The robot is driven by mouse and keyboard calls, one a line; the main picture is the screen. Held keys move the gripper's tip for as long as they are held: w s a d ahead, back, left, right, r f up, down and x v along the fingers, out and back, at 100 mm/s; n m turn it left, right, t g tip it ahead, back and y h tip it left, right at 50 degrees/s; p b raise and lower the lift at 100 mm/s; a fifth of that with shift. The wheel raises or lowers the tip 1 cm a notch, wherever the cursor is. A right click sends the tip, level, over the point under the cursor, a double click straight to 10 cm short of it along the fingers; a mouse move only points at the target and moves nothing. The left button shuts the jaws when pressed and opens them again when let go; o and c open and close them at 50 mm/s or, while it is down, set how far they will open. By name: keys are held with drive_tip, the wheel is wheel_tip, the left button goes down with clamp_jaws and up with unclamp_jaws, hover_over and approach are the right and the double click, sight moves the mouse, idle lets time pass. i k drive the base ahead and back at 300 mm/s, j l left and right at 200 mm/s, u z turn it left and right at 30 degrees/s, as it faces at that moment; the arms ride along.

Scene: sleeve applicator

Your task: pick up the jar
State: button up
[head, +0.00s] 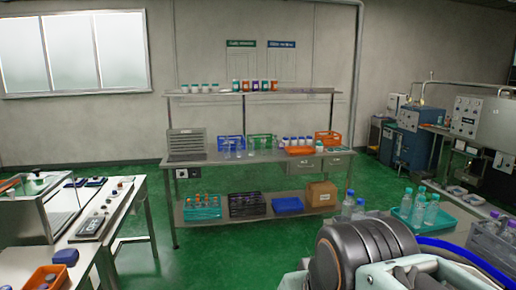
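Several small jars stand in a row on the upper shelf of the metal workbench. Pale jars (198,88) with darker lids are on the left, and orange and dark jars (254,86) are towards the middle. They are small and far off, and I cannot tell which one is the task's jar. Only a thick dark joint and pale links of my own arm show at the bottom right. My gripper is out of view.
The workbench (262,166) holds blue, green and orange baskets, glassware and a grey vent box. Crates and a cardboard box (321,193) fill its lower shelf. Capped bottles (431,213) stand on the right. A table (120,205) is on the left. Green floor (225,258) between is clear.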

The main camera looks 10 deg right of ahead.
sight(319, 145)
drive_tip(key=i+j+u, duration=0.15)
drive_tip(key=i, duration=0.4)
drive_tip(key=i+z, duration=0.1)
drive_tip(key=i, duration=1.05)
drive_tip(key=i+j, duration=0.1)
drive_tip(key=i, duration=1.1)
drive_tip(key=i+z, duration=0.25)
drive_tip(key=i, duration=0.3)
drive_tip(key=i+z, duration=0.3)
drive_tip(key=i, duration=0.25)
drive_tip(key=i+z, duration=0.75)
drive_tip(key=z, duration=0.2)
drive_tip(key=i+l+z, duration=0.15)
drive_tip(key=i+z, duration=0.55)
drive_tip(key=i, duration=0.2)
drive_tip(key=i+l+u, duration=0.15)
drive_tip(key=i+u, duration=0.25)
drive_tip(key=i+l+u, duration=0.25)
drive_tip(key=u, duration=0.15)
drive_tip(key=i+l+u, duration=0.2)
drive_tip(key=u, duration=0.25)
drive_tip(key=i+l+u, duration=0.25)
drive_tip(key=u, duration=0.2)
